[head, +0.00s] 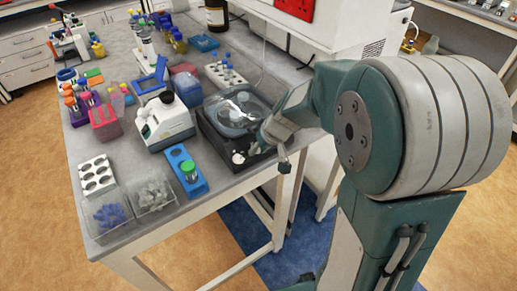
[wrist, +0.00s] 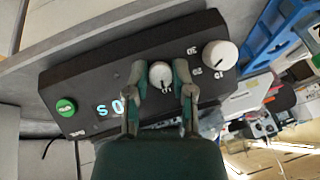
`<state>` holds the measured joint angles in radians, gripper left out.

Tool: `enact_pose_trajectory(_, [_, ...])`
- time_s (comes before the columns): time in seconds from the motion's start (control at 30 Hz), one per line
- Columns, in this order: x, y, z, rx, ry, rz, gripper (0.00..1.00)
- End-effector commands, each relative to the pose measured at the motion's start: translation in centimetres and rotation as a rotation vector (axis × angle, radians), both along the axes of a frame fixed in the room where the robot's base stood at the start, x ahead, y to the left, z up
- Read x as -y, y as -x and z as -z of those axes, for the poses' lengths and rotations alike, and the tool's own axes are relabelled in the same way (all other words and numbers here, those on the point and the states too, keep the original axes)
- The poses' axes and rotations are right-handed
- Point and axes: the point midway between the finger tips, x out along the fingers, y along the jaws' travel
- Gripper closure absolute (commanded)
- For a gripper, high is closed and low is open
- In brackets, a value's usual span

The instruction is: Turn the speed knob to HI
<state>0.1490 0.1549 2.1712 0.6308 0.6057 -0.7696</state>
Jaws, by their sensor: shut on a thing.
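The dark benchtop device (head: 208,134), with a clear round lid, stands near the bench's front edge. Its sloped panel fills much of the wrist view (wrist: 75,80). A small white knob (wrist: 160,74) sits mid-panel between the two fingers of my gripper (wrist: 161,80), which is shut on it. The knob's dark mark points down in the picture, toward small lettering too blurred to read. In the head view my gripper (head: 256,150) is at the device's front right and hides this knob.
A larger white dial with numbers (wrist: 220,55) is right of my gripper; it also shows in the head view (head: 238,158). A green button (wrist: 65,107) and lit cyan display are left. A blue rack (head: 187,172) and white instrument (head: 165,120) stand beside the device.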

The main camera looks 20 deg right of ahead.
Motion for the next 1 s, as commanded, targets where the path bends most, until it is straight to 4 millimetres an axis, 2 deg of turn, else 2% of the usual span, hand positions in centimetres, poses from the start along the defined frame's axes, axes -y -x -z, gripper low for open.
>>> enact_pose_trajectory(1.0, [0.22,0.19,0.42,-0.225,-0.677,0.538,1.0])
